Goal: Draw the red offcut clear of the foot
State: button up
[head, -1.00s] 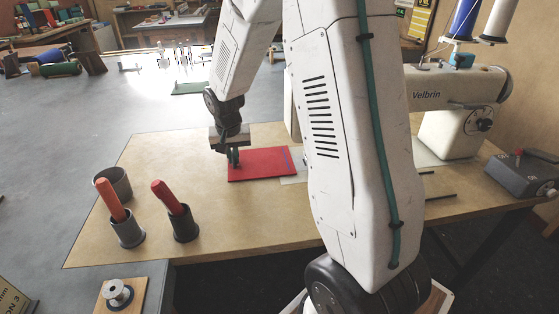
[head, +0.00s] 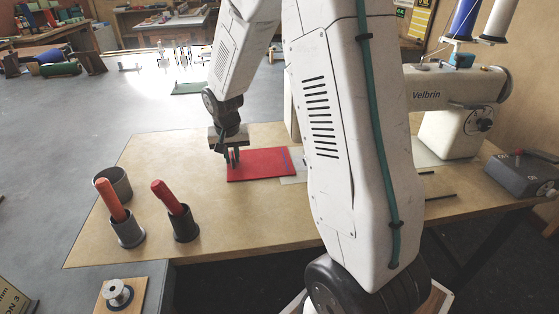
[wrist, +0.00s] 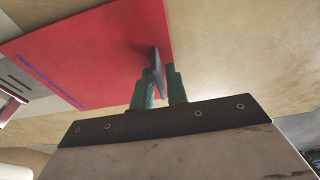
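The red offcut (head: 262,165) lies flat on the tan worktop, with a blue dashed line near its right end. In the wrist view the offcut (wrist: 85,58) fills the upper left, with the dashed line at its far left. My gripper (head: 233,163) is at the offcut's left end. In the wrist view its two green fingers (wrist: 163,80) stand close together at the offcut's edge, a narrow gap between them. I cannot tell whether they pinch the edge. My arm hides the foot and part of the white sewing machine (head: 455,90).
Two grey cups (head: 128,232) (head: 185,226) with red-orange sticks and an empty grey cup (head: 121,188) stand left on the worktop (head: 250,222). A grey pedal-like box (head: 520,175) is at the right. The worktop in front of the offcut is clear.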

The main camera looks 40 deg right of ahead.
jog(key=shift+r, duration=1.95)
jog(key=o, duration=0.6)
notch_tip(320, 180, up, 8)
jog(key=s+a, duration=0.1)
jog(key=s+a+r+n, duration=0.2)
jog(key=s+a, duration=0.1)
jog(key=s, duration=0.7)
jog(key=s+a+r+n, duration=0.2)
jog(key=s+a, duration=0.2)
jog(key=s, duration=0.6)
jog(key=s+a+r+n+y, duration=0.1)
jog(key=s+a+r+n, duration=0.1)
jog(key=s, duration=0.8)
jog(key=shift+s+a+n, duration=0.4)
jog(key=shift+a, duration=0.45)
